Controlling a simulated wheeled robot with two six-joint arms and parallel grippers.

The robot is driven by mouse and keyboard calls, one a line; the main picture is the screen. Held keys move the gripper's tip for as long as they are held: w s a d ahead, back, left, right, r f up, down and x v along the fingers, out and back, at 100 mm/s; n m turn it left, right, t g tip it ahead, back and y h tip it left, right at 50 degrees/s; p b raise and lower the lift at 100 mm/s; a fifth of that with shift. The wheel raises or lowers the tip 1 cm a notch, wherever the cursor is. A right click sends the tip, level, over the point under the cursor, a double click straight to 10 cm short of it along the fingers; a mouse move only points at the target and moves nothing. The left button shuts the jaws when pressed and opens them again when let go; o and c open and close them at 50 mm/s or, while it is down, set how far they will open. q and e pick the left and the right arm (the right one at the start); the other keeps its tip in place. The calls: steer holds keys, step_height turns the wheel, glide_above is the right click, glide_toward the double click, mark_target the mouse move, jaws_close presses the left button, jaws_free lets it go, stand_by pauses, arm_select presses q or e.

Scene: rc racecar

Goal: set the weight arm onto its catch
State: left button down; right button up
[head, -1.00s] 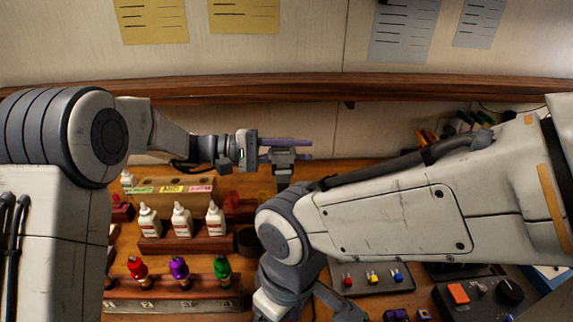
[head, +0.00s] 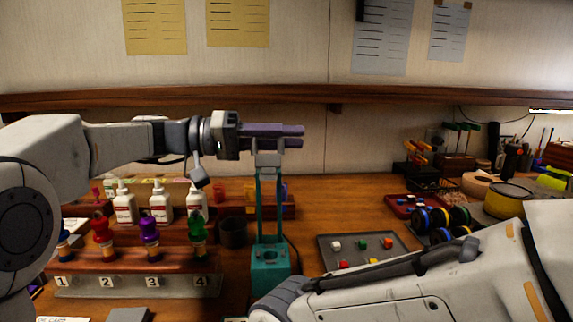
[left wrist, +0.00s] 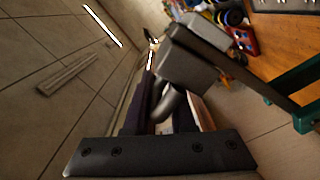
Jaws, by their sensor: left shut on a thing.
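A teal stand (head: 270,268) stands on the bench at the middle of the head view, with two thin uprights. The grey weight block of the weight arm (head: 268,159) is at the top of the uprights. My left gripper (head: 290,137) reaches in from the left at that height, shut on the weight arm. In the left wrist view the grey block (left wrist: 193,58) and its rounded grip lie by my dark fingers, and a dark bar runs to the teal frame (left wrist: 302,112). I cannot make out the catch. My right gripper is out of view.
A rack with numbered bottles (head: 150,255) and white dropper bottles (head: 160,205) stand left of the stand. A grey tray (head: 395,262) with small coloured blocks is to the right. My right arm covers the bench's front right.

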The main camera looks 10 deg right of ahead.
mark_target(281, 157)
arm_select(q)
steer(key=shift+s+a+f+m+b, duration=0.1)
steer(key=shift+s+f+m+b, duration=0.6)
steer(key=shift+b, duration=1.15)
steer(key=shift+s+a+f+m+b, duration=0.1)
steer(key=shift+s+f+m+b, duration=0.6)
steer(key=shift+b, duration=1.1)
steer(key=shift+s+r+m, duration=0.1)
steer(key=shift+r+m, duration=0.15)
steer(key=shift+m, duration=0.05)
steer(key=c, duration=1.1)
jaws_free()
steer(key=shift+o, duration=1.1)
steer(key=shift+s, duration=0.1)
steer(key=shift+f, duration=0.1)
steer(key=a, duration=0.3)
steer(key=w+a, duration=0.1)
steer(key=a, duration=0.3)
steer(key=w+a+p, duration=0.1)
steer(key=a, duration=0.2)
steer(key=shift+a, duration=0.2)
